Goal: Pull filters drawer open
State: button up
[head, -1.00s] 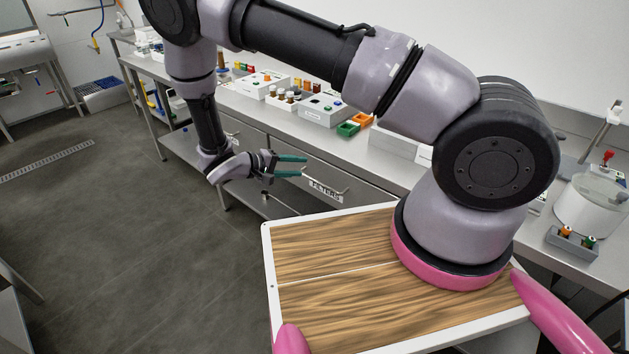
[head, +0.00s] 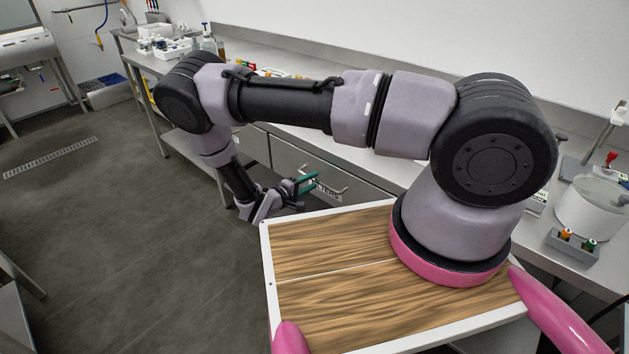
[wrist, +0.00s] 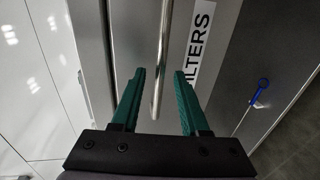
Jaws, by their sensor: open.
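The filters drawer (head: 285,160) is a grey metal front under the bench, with a bar handle (head: 343,181) and a label partly hidden by my gripper. In the wrist view the white FILTERS label (wrist: 200,42) runs beside the metal bar handle (wrist: 161,60). My gripper (head: 309,182) is open in front of the drawer. Its green fingers also show in the wrist view (wrist: 160,73), one on either side of the handle's end as seen there. I cannot tell whether they touch the bar. The drawer looks shut.
A wood-topped white surface (head: 330,280) lies below my arm, close to the gripper. The steel bench (head: 285,72) above the drawer carries several small items. A white round vessel (head: 590,208) stands at the right. The floor (head: 130,230) at left is clear.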

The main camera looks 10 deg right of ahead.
jog(key=shift+x, duration=0.95)
jog(key=shift+c, duration=0.3)
grip_shut()
dwell(0.5)
